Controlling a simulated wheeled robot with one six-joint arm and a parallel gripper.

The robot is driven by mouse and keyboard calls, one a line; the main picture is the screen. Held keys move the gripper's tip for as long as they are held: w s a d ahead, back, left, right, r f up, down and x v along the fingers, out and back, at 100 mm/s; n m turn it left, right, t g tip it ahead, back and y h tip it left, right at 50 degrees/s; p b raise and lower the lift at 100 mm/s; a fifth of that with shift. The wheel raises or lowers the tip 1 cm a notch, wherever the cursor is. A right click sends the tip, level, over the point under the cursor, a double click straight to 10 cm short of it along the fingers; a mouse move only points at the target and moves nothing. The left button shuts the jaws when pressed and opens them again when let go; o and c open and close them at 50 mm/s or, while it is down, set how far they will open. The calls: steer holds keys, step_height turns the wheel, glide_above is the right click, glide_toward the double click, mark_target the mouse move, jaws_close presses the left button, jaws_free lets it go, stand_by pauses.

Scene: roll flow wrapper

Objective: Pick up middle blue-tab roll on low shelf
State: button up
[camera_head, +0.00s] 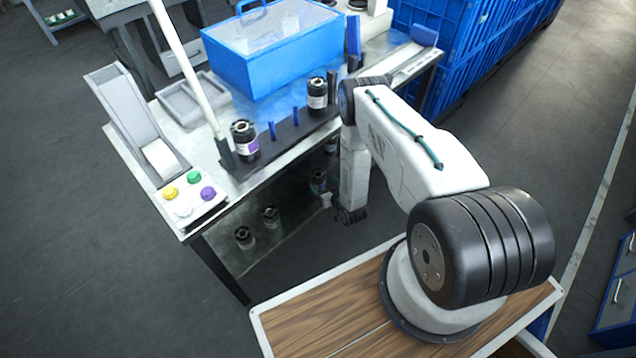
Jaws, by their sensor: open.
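Several dark rolls stand on the low shelf (285,238) under the worktable. Two are at the front left, the nearest roll (244,238) and one behind it (270,217). Another roll (318,182) stands further right, close to my gripper, and one more (331,146) is partly hidden under the tabletop. Tab colours are too small and dark to tell, so I cannot tell which is the middle blue-tab roll. My arm reaches down beside the table's front edge. My gripper (326,201) shows small and pale at shelf height, open, just below and right of that roll; contact cannot be told.
The worktable's top (205,133) overhangs the shelf. On it are two black rolls, one with a purple label (245,141) and another (317,97), a blue bin (268,50), a button panel (190,192) and a white pole. Blue crates (470,40) stand behind right.

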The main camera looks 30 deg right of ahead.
mark_target(318, 178)
steer(key=x, duration=0.6)
steer(key=shift+w, duration=0.1)
steer(key=c, duration=1.3)
steer(key=shift+r, duration=0.1)
